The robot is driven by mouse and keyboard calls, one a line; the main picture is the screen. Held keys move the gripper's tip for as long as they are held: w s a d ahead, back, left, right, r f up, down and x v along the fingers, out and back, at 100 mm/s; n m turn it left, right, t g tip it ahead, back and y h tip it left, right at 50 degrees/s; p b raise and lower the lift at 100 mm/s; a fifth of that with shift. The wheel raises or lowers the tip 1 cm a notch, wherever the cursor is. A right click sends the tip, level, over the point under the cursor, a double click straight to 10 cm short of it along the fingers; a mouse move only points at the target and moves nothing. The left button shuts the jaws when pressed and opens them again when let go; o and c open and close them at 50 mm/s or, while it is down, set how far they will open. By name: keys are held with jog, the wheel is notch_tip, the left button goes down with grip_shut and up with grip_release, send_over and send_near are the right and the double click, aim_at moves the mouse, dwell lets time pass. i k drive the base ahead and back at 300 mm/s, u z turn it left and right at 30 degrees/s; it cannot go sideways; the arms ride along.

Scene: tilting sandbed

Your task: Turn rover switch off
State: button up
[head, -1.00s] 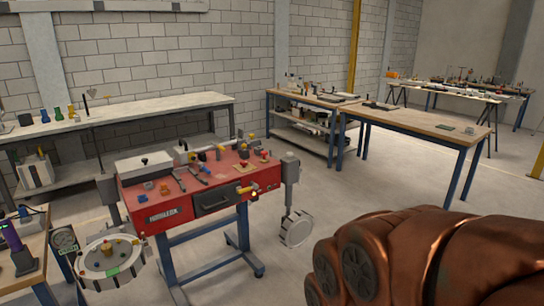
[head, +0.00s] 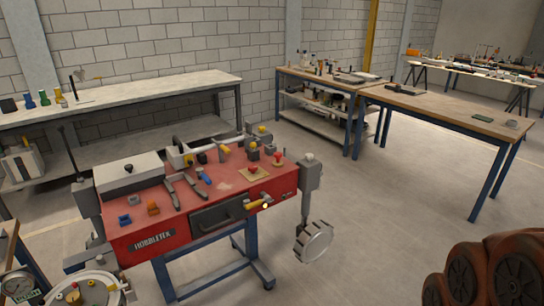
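I cannot make out a rover or its switch for certain. A red bench labelled "HOBBLETEK" (head: 222,187) stands on blue legs left of centre in the head view. A yellow handle (head: 257,204) sticks out at its front. Red knobs (head: 253,169) sit on a small tan plate on its top. A round dial-like unit with small coloured parts (head: 82,293) is cut off at the bottom left. My gripper is not in view.
A grey toothed wheel (head: 314,242) hangs from a post at the bench's right side. A long pale table (head: 170,85) stands along the wall, and a wooden table (head: 455,110) stands at the right. The floor between the bench and the wooden table is clear.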

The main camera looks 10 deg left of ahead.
aim_at(253, 168)
jog(key=u, duration=0.2)
jog(key=i, duration=0.75)
jog(key=u, duration=0.9)
jog(key=i, duration=0.5)
jog(key=u, duration=0.5)
